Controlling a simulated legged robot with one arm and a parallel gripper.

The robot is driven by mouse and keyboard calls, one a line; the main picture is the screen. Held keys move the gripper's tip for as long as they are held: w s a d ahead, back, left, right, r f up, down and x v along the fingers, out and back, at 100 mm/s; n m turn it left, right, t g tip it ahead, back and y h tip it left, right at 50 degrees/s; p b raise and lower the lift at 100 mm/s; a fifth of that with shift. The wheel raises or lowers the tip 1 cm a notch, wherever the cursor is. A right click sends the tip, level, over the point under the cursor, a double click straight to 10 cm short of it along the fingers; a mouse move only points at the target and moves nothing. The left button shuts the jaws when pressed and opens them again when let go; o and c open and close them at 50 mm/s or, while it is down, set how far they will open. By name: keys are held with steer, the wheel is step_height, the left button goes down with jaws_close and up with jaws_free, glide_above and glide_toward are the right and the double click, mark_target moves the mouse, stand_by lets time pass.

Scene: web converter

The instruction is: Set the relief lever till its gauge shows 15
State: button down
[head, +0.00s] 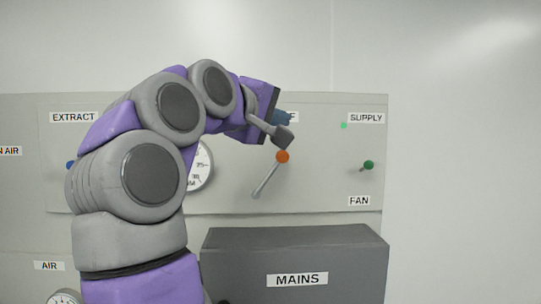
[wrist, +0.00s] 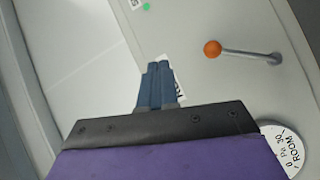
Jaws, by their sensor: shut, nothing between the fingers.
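A lever with an orange knob (head: 282,156) and a grey rod stands on the panel, knob up and leaning right of its lower pivot. It also shows in the wrist view (wrist: 212,48). The label above it is mostly hidden; only a final "F" shows. A round white gauge (head: 203,170) left of the lever is partly hidden by my arm. In the wrist view its edge (wrist: 285,150) shows "ROOM", "Pa" and 30; I cannot read a needle. My gripper (head: 285,117) is above the knob, apart from it. Its blue fingers (wrist: 160,68) are shut and empty.
A grey MAINS box (head: 295,245) juts out below the lever. A green knob (head: 368,165) sits at right between the SUPPLY and FAN labels, with a green light (head: 344,125) above. A blue knob (head: 70,165) is at left by my arm, under EXTRACT.

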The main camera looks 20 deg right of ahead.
mark_target(270, 175)
steer(key=w+a+f+y, duration=0.1)
steer(key=a+f+y, duration=0.35)
steer(key=a, duration=0.35)
steer(key=w+d+f+t+b, duration=0.1)
steer(key=w+d+f, duration=0.4)
steer(key=w+d, duration=0.3)
steer(key=shift+w, duration=0.3)
steer(key=shift+a+h, duration=0.1)
steer(key=shift+h, duration=0.15)
steer(key=shift+s+d+f+p, duration=0.1)
steer(key=shift+d+f+p, duration=0.2)
steer(key=shift+d, duration=0.35)
steer(key=shift+s, duration=0.1)
